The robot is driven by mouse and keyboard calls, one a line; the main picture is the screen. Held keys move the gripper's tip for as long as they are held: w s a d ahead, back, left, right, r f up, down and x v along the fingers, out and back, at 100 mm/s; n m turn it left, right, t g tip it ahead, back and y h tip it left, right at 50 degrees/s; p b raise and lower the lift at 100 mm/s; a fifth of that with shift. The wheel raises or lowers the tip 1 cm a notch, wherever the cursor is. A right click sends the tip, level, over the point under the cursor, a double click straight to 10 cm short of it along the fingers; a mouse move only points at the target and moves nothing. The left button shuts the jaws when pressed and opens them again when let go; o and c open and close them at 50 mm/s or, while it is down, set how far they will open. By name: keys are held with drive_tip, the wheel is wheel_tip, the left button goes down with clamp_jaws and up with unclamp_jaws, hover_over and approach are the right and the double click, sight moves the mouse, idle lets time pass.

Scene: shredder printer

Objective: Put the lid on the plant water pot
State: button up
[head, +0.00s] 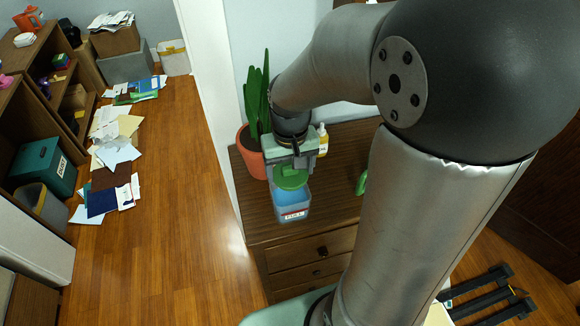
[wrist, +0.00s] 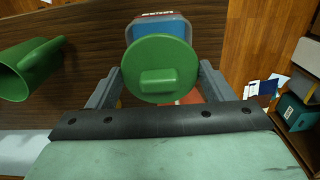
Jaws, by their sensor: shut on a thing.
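My gripper (head: 290,165) is shut on a round green lid (head: 291,178) with a raised block handle. In the wrist view, the lid (wrist: 160,54) lies between the two fingers of my gripper (wrist: 160,68). A blue, see-through container (head: 292,203) with a red-and-white label, apparently the water pot, stands on the wooden cabinet. The lid is over its back part in the head view, and I cannot tell if they touch. In the wrist view, the container (wrist: 158,27) shows beyond the lid, which covers part of it.
A potted plant (head: 252,150) stands left of my gripper, close to it. A yellowish bottle (head: 322,140) stands behind. A green jug (wrist: 30,68) lies to the left in the wrist view. The cabinet top (head: 325,207) is bare right of the container.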

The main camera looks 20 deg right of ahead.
drive_tip(key=shift+f+b, duration=1.8)
drive_tip(key=shift+f, duration=0.5)
drive_tip(key=shift+f+b, duration=0.65)
drive_tip(key=shift+f, duration=0.1)
drive_tip(key=o, duration=1.1)
drive_tip(key=shift+c, duration=0.2)
wheel_tip(320, 180, up, 17)
drive_tip(key=s+f, duration=1.1)
drive_tip(key=f, duration=0.1)
drive_tip(key=shift+s+a+n+t, duration=0.15)
drive_tip(key=shift+s+n+t, duration=0.15)
drive_tip(key=shift+s+n, duration=0.1)
